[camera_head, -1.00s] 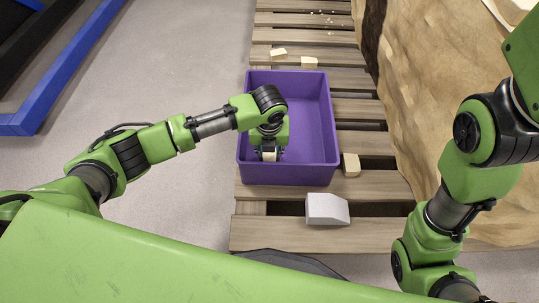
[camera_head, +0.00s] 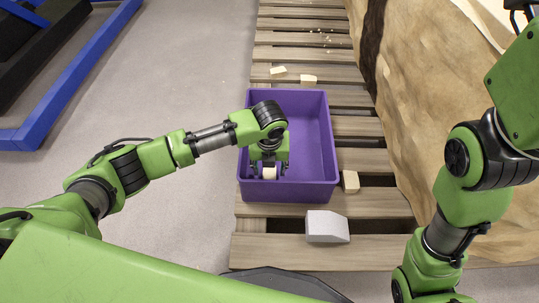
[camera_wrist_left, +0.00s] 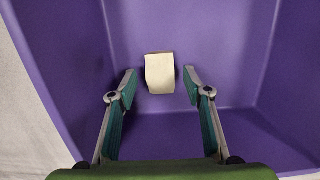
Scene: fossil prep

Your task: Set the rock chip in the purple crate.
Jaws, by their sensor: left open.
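The purple crate (camera_head: 318,150) stands on the wooden pallet. A small pale, block-like rock chip (camera_head: 269,173) is inside it, near its front left; in the left wrist view the chip (camera_wrist_left: 160,73) shows against the purple floor. My left gripper (camera_head: 269,168) reaches down into the crate. In the left wrist view its fingers (camera_wrist_left: 160,83) are spread, with a gap on each side of the chip. The chip lies between and just beyond the fingertips. My right arm is at the right, and its gripper does not clearly show.
A pale chip (camera_head: 350,181) lies right of the crate; two more (camera_head: 278,70) (camera_head: 308,79) lie behind it. A grey-white block (camera_head: 327,227) sits in front. A large tan rock mass (camera_head: 425,110) bounds the right side. Open floor (camera_head: 190,70) lies left.

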